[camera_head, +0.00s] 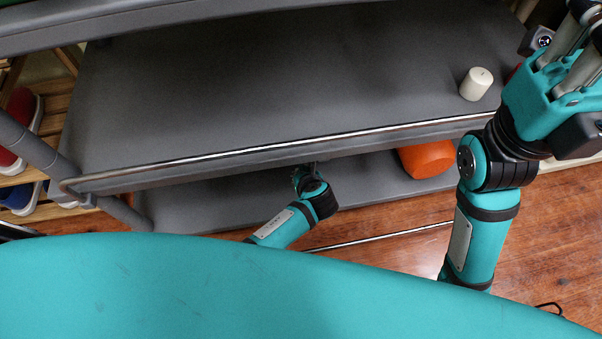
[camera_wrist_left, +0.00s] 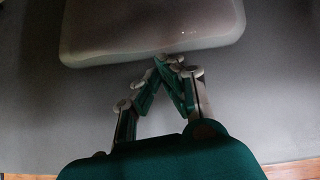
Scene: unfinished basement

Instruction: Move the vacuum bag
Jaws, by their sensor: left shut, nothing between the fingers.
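A pale, flat object with rounded corners, apparently the vacuum bag (camera_wrist_left: 150,28), fills the top of the left wrist view. It lies on a dark grey surface, and its far part is cut off. My left gripper (camera_wrist_left: 172,64) is shut and empty, its tips close to the bag's near edge. I cannot tell whether they touch. In the head view my left arm reaches under the upper shelf, which hides the bag and most of that gripper. My right gripper (camera_head: 583,48) is raised at the upper right, its fingertips cut off by the frame.
The grey upper shelf (camera_head: 250,80) has a metal rail along its front edge, above my left wrist. A white cylinder (camera_head: 476,84) stands on it. An orange object (camera_head: 427,159) lies on the lower shelf (camera_head: 200,205), right of my left arm. Shoes (camera_head: 22,140) sit on a rack at left.

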